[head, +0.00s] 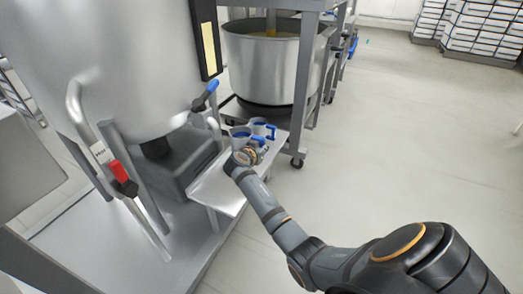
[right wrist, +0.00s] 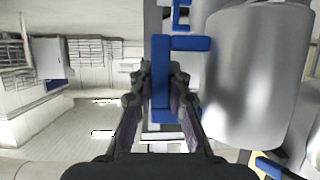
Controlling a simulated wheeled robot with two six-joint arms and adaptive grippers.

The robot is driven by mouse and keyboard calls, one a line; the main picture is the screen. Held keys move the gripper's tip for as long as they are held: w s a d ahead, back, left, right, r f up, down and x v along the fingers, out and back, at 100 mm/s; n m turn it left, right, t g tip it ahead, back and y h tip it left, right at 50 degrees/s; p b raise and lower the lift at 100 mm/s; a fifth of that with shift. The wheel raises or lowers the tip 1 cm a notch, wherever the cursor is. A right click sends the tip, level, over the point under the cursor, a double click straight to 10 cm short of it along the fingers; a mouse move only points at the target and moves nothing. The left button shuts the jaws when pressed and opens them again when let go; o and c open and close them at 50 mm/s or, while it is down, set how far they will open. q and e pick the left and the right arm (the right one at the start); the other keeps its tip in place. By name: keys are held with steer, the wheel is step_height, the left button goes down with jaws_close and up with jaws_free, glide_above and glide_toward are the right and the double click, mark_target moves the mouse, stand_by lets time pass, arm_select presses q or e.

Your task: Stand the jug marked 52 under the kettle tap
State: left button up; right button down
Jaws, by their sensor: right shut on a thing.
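My right gripper (head: 250,152) is shut on the blue handle of a steel jug (head: 239,133) at the small shelf (head: 215,190) beside the kettle (head: 120,65). In the right wrist view the fingers (right wrist: 161,90) close on that handle (right wrist: 160,65), and the jug's steel body (right wrist: 257,80) is at the right. A second jug (head: 262,127) with a blue handle stands close behind it to the right. The kettle tap (head: 206,95) has a blue lever, and its spout is just left of the jugs. I cannot read any number on the jugs. My left gripper is not in view.
A second large pot (head: 262,65) stands behind in a grey frame (head: 303,90). A lever with a red grip (head: 123,172) is on the kettle's near side. Stacked boxes (head: 480,30) are far right. The floor at the right is clear.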

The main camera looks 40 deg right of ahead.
mark_target(261, 141)
steer(key=shift+r, duration=0.1)
steer(key=shift+r+p, duration=1.2)
steer(key=shift+r, duration=0.25)
steer(key=shift+s+f, duration=0.1)
